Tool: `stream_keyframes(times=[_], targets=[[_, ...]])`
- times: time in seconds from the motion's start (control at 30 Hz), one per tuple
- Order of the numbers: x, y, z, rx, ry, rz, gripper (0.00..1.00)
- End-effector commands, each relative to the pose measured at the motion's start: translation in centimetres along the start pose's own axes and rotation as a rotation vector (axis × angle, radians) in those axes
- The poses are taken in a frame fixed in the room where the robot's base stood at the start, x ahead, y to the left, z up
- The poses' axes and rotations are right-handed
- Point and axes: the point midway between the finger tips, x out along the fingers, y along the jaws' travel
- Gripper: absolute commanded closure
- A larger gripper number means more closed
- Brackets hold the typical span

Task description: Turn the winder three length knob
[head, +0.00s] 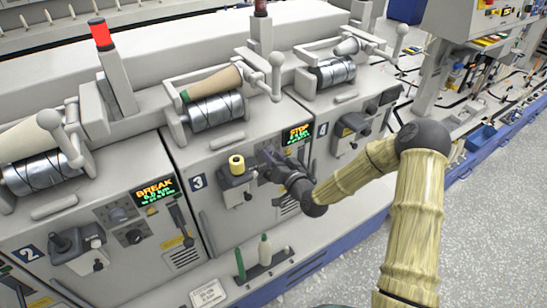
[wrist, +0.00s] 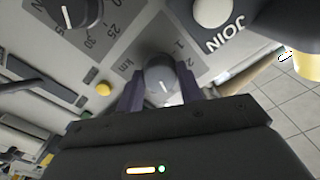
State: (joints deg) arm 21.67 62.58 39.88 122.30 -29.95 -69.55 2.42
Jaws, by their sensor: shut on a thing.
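The winder three length knob (wrist: 158,75) is a round grey knob with a white pointer line, on a grey dial plate marked "1", "2" and "km". My gripper (wrist: 159,93) is shut on it in the wrist view, with one dark finger on each side. In the head view my gripper (head: 270,163) is at the front panel of the winder with the "3" plate (head: 198,182), under its "STOP" display (head: 297,133). My gripper hides the knob there.
Another dark knob (wrist: 70,10) with a "25, 30" scale and a white "JOIN" button (wrist: 212,12) are close by. Winder two's display (head: 155,190) reads "BREAK"; a red lamp (head: 101,34) stands above.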

Motion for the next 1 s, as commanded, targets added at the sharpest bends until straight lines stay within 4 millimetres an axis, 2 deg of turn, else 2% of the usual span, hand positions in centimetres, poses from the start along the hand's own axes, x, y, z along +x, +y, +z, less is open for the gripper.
stream_keyframes(times=[0.33,0.37,0.47,0.8,1.0], targets=[[0.0,0.1,-0.2,0.002,0.004,0.002,0.86],[0.0,0.1,-0.2,0.002,0.005,0.002,0.60],[0.0,0.1,-0.1,0.002,0.004,0.002,0.42],[-0.2,0.0,0.0,0.002,0.001,0.000,0.42],[-2.1,0.0,0.0,0.002,-0.001,0.000,0.42]])
